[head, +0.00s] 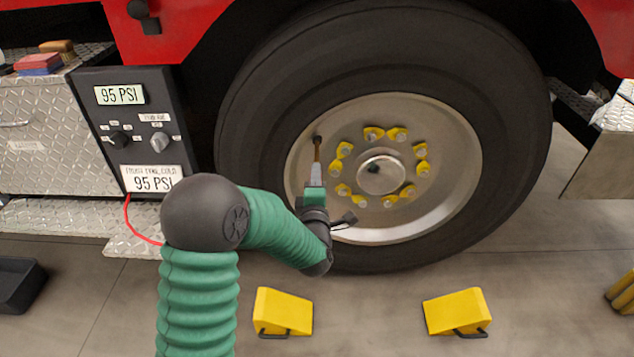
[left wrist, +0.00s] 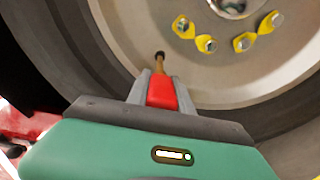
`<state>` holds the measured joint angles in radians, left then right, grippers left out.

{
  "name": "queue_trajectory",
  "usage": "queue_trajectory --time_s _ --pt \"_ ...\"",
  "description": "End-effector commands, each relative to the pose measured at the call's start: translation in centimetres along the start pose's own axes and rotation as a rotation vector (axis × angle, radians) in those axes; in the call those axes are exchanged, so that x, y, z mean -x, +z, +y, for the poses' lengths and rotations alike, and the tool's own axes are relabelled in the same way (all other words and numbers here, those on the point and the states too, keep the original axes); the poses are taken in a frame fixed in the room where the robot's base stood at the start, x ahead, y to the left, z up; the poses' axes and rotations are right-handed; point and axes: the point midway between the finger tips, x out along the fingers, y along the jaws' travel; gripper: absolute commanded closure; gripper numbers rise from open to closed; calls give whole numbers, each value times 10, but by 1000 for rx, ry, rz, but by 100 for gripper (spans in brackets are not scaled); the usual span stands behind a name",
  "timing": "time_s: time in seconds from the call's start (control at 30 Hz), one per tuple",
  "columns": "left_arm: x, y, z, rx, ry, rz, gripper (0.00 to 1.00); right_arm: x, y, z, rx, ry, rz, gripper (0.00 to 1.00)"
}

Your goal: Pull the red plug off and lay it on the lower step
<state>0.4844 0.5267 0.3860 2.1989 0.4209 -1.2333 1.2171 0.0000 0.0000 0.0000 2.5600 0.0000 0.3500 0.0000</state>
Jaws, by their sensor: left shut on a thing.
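My left gripper (head: 316,178) is in front of the wheel, pointing at the brass valve stem (head: 317,150) on the left part of the rim. In the left wrist view my left gripper (left wrist: 160,88) is shut on the red plug (left wrist: 162,95), one finger on each side. The brass stem (left wrist: 160,63) shows just beyond the plug and in line with it; the plug seems to be at its end. In the head view the fingers hide the plug. The lower step (head: 60,215) is diamond plate, low at the left, partly behind my arm. My right gripper is not in view.
A black control panel (head: 125,130) reading 95 PSI stands left of the tire (head: 250,110). A red hose (head: 137,228) hangs from it over the step. Two yellow chocks (head: 284,308) (head: 457,308) lie on the floor. Coloured blocks (head: 38,65) lie on the upper ledge.

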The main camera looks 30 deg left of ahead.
Motion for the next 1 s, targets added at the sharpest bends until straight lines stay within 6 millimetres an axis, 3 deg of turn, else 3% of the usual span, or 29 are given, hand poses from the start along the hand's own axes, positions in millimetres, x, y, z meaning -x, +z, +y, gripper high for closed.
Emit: queue_trajectory --time_s 0.27,1.0 --pt "2 0 0 0 1 -1 100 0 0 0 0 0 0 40" --pt "32 0 1 0 1 -1 100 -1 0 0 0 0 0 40"
